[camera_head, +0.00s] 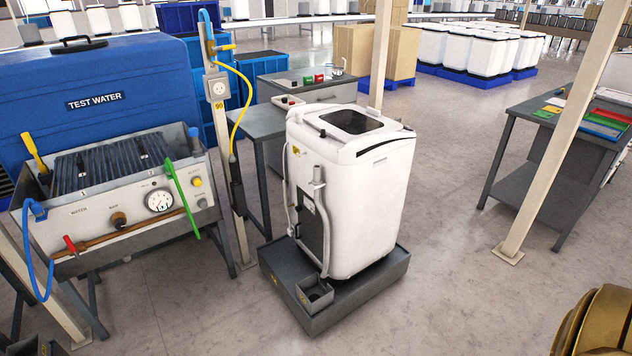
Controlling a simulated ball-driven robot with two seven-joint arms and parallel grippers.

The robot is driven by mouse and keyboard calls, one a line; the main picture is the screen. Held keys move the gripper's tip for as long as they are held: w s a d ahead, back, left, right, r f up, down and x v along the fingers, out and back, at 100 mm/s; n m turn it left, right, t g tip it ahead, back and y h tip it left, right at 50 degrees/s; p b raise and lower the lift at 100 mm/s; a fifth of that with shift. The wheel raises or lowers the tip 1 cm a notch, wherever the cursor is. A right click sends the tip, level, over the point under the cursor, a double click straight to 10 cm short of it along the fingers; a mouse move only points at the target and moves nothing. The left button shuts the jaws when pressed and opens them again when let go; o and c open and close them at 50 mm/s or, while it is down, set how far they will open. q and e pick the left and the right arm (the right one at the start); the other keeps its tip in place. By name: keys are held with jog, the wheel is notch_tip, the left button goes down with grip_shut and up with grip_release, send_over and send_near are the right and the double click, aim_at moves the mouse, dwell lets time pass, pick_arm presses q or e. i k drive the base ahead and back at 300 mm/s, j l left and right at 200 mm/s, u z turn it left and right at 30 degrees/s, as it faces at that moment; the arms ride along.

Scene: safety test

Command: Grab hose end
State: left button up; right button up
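A white top-loading washing machine (365,210) stands upright on a dark grey base (350,300) in the middle. A light grey hose (326,235) runs down its front left side. Its upper end (318,172) is at a fitting near the top, and its lower part comes down by a small square box (314,293) on the base. A thinner pale hose (287,190) runs along the machine's left edge. A blue hose (30,255) hangs from the left side of the test bench. I cannot tell which hose end the task names. Neither gripper is in view.
The test bench (115,212) with a blue "TEST WATER" tank (95,97) stands left. A post (218,130) carries a yellow hose (243,90). A slanted post (560,140) and dark table (540,185) stand right. Floor in front of the machine is clear.

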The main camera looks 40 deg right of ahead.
aim_at(316, 180)
jog(key=i+l+z, duration=0.25)
jog(key=i+l, duration=0.45)
jog(key=l, duration=0.15)
